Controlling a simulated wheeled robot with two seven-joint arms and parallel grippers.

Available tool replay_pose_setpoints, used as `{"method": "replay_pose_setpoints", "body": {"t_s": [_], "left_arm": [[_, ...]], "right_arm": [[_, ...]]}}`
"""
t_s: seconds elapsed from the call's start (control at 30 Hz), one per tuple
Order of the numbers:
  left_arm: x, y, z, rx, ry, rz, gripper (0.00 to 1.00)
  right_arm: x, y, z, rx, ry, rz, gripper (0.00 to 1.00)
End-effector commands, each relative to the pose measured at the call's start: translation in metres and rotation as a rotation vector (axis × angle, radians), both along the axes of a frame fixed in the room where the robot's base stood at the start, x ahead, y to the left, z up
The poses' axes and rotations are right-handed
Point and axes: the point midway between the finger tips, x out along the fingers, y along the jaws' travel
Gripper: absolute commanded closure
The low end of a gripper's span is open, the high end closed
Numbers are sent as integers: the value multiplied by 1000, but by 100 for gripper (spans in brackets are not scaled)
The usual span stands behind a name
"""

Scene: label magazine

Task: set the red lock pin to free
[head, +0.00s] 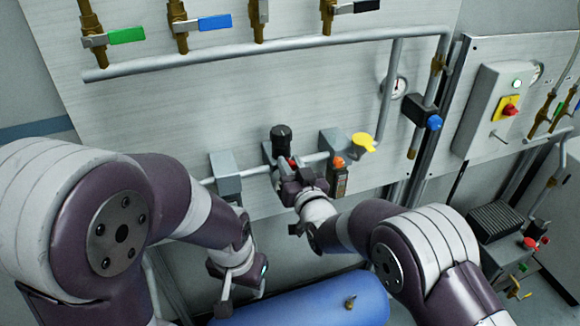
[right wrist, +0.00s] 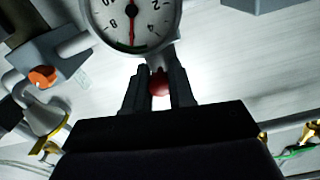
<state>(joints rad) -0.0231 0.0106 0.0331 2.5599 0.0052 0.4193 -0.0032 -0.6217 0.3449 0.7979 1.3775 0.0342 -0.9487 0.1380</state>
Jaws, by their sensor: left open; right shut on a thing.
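The red lock pin (head: 293,162) shows as a small red spot on the pipe fitting in the middle of the panel, largely hidden by my right gripper (head: 291,174). In the right wrist view its round red head (right wrist: 159,84) sits between the two dark fingers of my right gripper (right wrist: 158,92), which is shut on it. The pin's shaft and its setting cannot be made out. My left gripper (head: 238,288) is open and empty, low in front of the panel and apart from the pin.
A dial gauge (right wrist: 133,14) is close above the fingers. An orange knob (head: 338,161) and yellow handle (head: 364,143) are to the right. A blue tank (head: 310,303) lies below.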

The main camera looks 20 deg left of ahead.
Motion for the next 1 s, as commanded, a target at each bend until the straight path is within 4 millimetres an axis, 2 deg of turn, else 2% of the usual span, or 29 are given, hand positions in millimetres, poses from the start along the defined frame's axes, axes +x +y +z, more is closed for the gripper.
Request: {"method": "replay_pose_setpoints", "body": {"t_s": [0.03, 0.27, 0.3, 0.33, 0.37, 0.63, 0.73, 0.87, 1.0], "left_arm": [[0, 0, -10, 0, 1, 0, 50], [0, 0, -6, 0, 0, 0, 50], [0, 0, -6, 0, 0, 0, 50], [0, 0, -6, 0, 0, 0, 50], [0, 0, -6, 0, 0, 0, 50], [0, 0, -6, 0, 0, 0, 50], [0, 0, -10, 0, 1, 0, 50], [0, 0, -17, 0, 1, 0, 50], [0, 0, -26, 0, 1, 0, 50]], "right_arm": [[-2, -1, -4, 2, -3, 0, 100], [-3, -2, -1, 0, 0, 0, 100], [-3, -2, -1, -1, 1, 0, 63], [-3, -2, -1, -1, 1, 0, 53], [-3, -2, -1, -1, 1, 0, 49], [-3, -2, -1, 1, -1, 0, 49], [-10, -6, -2, 0, 0, 0, 49], [-32, -21, -3, 1, -1, 0, 49], [-64, -43, -3, 1, -2, 1, 49]]}}
